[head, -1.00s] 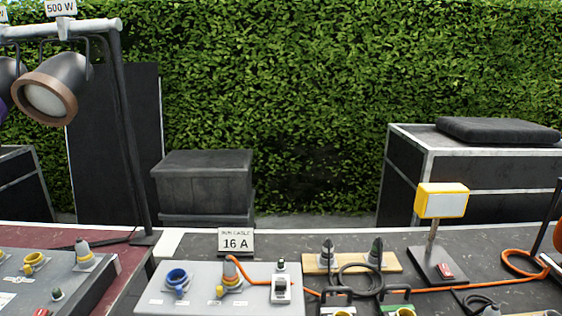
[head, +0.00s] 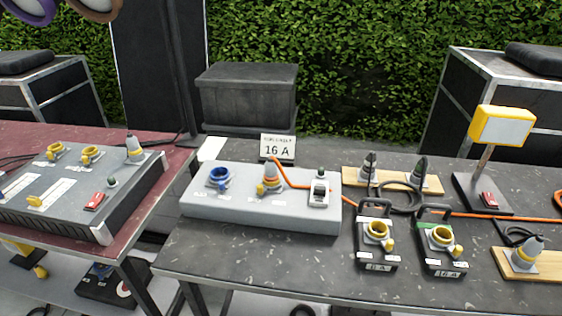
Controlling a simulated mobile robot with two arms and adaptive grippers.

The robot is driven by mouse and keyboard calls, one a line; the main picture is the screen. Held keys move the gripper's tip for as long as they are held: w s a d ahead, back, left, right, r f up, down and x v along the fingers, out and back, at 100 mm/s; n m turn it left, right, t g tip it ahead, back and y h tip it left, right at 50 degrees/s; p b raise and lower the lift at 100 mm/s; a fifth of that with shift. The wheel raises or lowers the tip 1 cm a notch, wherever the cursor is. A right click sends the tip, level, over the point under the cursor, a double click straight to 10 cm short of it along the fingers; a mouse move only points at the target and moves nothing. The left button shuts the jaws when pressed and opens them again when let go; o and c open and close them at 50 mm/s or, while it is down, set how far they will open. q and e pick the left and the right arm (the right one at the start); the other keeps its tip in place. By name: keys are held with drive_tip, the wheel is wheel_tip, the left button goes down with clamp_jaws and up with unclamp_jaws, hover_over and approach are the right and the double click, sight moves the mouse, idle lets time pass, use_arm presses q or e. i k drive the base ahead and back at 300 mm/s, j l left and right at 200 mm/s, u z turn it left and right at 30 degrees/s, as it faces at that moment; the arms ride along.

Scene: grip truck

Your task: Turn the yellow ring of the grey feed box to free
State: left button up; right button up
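The grey feed box (head: 262,212) lies on the dark table in the head view, behind its front edge. On its top are a blue socket (head: 219,178) at the left, a grey plug in a yellow ring (head: 269,188) at the middle, and a switch unit (head: 319,190) at the right. An orange cable (head: 290,184) runs from the plug towards the right. The exact turn of the yellow ring is too small to tell. Neither of my grippers shows in the head view.
A sign reading 16 A (head: 278,148) stands behind the box. Two black portable units (head: 375,248) (head: 441,250) stand to its right. A yellow lamp (head: 502,127) stands at the back right. A grey panel (head: 85,190) is on the red table at left. The dark table's front (head: 260,262) is clear.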

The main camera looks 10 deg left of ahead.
sight(262, 189)
drive_tip(key=k+j+z, duration=0.2)
drive_tip(key=j, duration=0.25)
drive_tip(key=j+z, duration=0.15)
drive_tip(key=j, duration=0.25)
drive_tip(key=k+j+z, duration=0.2)
drive_tip(key=j, duration=0.2)
